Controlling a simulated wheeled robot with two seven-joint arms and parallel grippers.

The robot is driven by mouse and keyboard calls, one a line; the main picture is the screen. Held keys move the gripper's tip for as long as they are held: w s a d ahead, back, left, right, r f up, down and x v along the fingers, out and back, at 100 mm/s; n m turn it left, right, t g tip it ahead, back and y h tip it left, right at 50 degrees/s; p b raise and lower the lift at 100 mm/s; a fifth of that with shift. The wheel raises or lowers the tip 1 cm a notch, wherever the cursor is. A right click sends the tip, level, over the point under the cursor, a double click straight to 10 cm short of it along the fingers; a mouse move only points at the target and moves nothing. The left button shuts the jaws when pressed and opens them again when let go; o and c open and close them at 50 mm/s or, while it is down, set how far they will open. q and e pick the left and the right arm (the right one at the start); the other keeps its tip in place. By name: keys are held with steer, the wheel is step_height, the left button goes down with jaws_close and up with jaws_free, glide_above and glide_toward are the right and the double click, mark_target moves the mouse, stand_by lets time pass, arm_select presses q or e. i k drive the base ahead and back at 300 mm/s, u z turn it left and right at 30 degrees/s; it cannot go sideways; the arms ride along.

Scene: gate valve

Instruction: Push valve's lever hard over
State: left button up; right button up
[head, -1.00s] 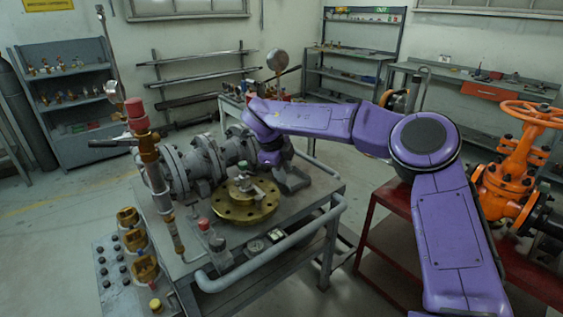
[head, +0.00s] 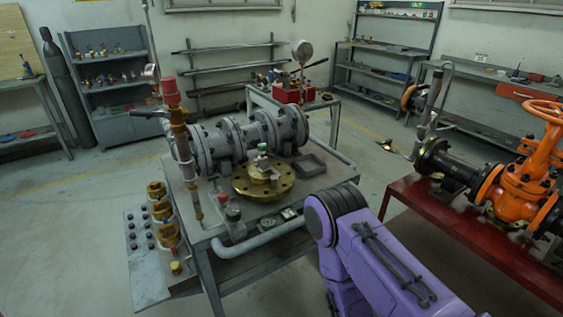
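A dark lever (head: 149,114) sticks out to the left from an upright brass fitting (head: 181,150) with a red cap (head: 171,92). This fitting stands at the left end of a grey flanged valve assembly (head: 235,140) on the grey workbench. The lever lies roughly level. An orange gate valve with a handwheel (head: 537,113) stands at the right, but no lever shows on it. A purple arm of mine comes in from the bottom right and bends in front of the bench. Neither of my grippers is visible.
A brass flange (head: 262,185) lies on the grey workbench (head: 335,190), which has a pipe rail along its front. A button panel (head: 146,240) is at its left. A red table (head: 445,215) carries the orange valve. Open floor lies between the two tables.

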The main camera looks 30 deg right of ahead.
mark_target(262, 154)
steer(key=k, duration=0.95)
steer(key=z, duration=0.9)
steer(key=i, duration=1.3)
steer(key=u, duration=0.3)
